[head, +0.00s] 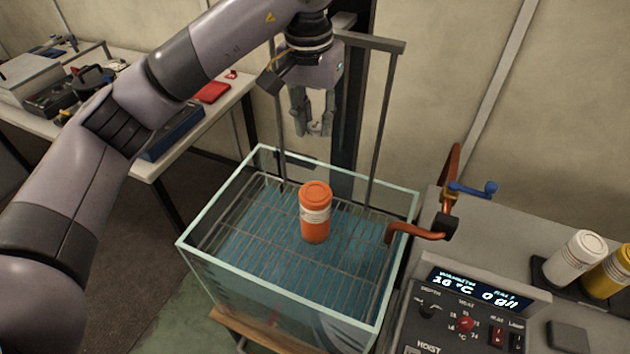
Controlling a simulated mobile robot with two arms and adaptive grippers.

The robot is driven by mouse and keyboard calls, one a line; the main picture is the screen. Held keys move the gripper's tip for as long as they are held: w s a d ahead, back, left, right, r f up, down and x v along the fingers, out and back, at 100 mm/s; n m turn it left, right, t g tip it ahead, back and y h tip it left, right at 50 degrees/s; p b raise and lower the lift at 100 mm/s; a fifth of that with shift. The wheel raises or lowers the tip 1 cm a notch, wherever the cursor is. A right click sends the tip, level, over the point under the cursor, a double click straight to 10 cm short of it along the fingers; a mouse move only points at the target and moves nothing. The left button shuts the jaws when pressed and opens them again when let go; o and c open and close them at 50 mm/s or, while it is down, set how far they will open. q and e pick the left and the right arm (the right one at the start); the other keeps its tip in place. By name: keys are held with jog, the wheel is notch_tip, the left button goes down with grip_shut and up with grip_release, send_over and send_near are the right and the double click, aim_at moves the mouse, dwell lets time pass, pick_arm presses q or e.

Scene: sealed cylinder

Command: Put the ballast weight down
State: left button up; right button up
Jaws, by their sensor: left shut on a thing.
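My left gripper (318,128) hangs pointing down above the back part of the glass tank (262,285), higher than the orange cylinder. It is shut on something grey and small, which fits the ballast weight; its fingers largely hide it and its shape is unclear. The orange cylinder (315,222) with a pale label band stands upright on the wire rack (262,235) in the tank, below the gripper and apart from it. My right gripper is not in view.
An orange pipe (415,231) and a blue-handled valve (472,189) stand at the tank's right. A control panel (470,312) is at the front right. Two upright posts rise behind the tank.

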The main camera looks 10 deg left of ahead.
pick_arm(q)
jog(key=p, duration=0.3)
send_over(315, 195)
notch_tip(315, 195, down, 11)
jog(key=shift+w+f, duration=0.1)
jog(key=shift+w, duration=0.05)
notch_tip(315, 195, down, 4)
jog(key=shift+f+p, duration=0.2)
jog(key=shift+p, duration=0.45)
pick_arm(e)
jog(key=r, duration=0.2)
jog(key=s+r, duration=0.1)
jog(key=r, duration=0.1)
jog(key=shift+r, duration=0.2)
pick_arm(q)
jog(key=shift+f+b, duration=0.25)
jog(key=shift+b, duration=0.15)
jog(key=shift+s+f+b, duration=0.35)
jog(key=shift+f+b, duration=0.2)
jog(key=shift+b, duration=0.1)
jog(key=o, duration=0.9)
jog(key=shift+w+f, duration=0.1)
jog(key=shift+w, duration=0.05)
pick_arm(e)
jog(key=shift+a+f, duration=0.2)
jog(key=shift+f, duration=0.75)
